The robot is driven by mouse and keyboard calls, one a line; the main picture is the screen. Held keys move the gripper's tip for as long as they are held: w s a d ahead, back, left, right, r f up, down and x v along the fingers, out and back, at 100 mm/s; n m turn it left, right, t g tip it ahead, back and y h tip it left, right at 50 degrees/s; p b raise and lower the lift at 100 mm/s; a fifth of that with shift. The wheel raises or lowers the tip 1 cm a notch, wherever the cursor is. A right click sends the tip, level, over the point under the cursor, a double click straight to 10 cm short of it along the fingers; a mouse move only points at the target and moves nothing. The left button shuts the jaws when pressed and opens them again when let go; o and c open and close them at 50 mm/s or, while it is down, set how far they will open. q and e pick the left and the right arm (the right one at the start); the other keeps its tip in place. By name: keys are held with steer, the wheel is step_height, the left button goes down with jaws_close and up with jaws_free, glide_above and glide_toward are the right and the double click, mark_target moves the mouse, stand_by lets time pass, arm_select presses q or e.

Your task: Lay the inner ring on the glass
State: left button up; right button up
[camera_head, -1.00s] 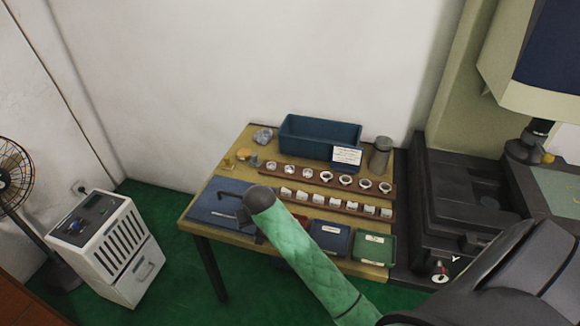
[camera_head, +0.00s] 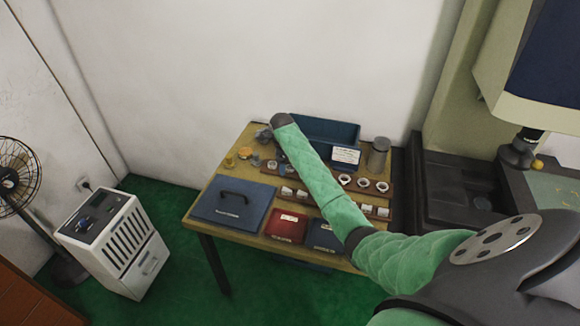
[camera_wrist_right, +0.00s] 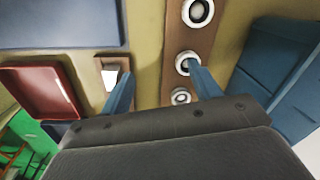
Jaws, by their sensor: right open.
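Several pale metal rings stand in a row on a brown wooden strip; one ring (camera_head: 345,179) shows right of my arm in the head view. I cannot tell which is the inner ring. In the right wrist view my right gripper (camera_wrist_right: 162,82) is open and empty above the strip. One ring (camera_wrist_right: 187,63) appears beside its right finger, with another ring (camera_wrist_right: 198,12) farther up. In the head view my right arm hides the gripper and part of the row. The pale glass plate (camera_head: 560,188) lies on the machine at the right. My left gripper is not in view.
A blue bin (camera_head: 335,131) with a white label card (camera_head: 346,156) stands behind the rings, beside a grey canister (camera_head: 378,154). In front are a front strip of white tags (camera_head: 376,211), a blue lidded case (camera_head: 233,204) and a red tray (camera_head: 286,226).

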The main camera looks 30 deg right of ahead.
mark_target(290, 168)
steer(key=d+m, duration=0.1)
steer(key=w+d+r+m, duration=0.1)
steer(key=d+m, duration=0.1)
steer(key=w+d+m+p, duration=0.1)
steer(key=d+m, duration=0.1)
steer(key=shift+r+g+y, duration=0.3)
steer(key=shift+r+g, duration=0.05)
steer(key=shift+g, duration=0.05)
step_height(290, 168, down, 2)
steer(key=shift+f+m+p, duration=0.1)
steer(key=shift+m+p, duration=0.2)
steer(key=shift+p, duration=0.1)
steer(key=f, duration=0.1)
steer(key=f+p, duration=0.2)
steer(key=f, duration=0.1)
steer(key=shift+w+d, duration=0.1)
steer(key=shift+w, duration=0.2)
steer(key=shift+f+p, duration=0.3)
steer(key=shift+f, duration=0.4)
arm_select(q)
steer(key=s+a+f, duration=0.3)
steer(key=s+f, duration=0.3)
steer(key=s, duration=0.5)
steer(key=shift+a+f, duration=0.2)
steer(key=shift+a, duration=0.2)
arm_select(e)
steer(key=shift+c, duration=0.2)
steer(key=c, duration=1.1)
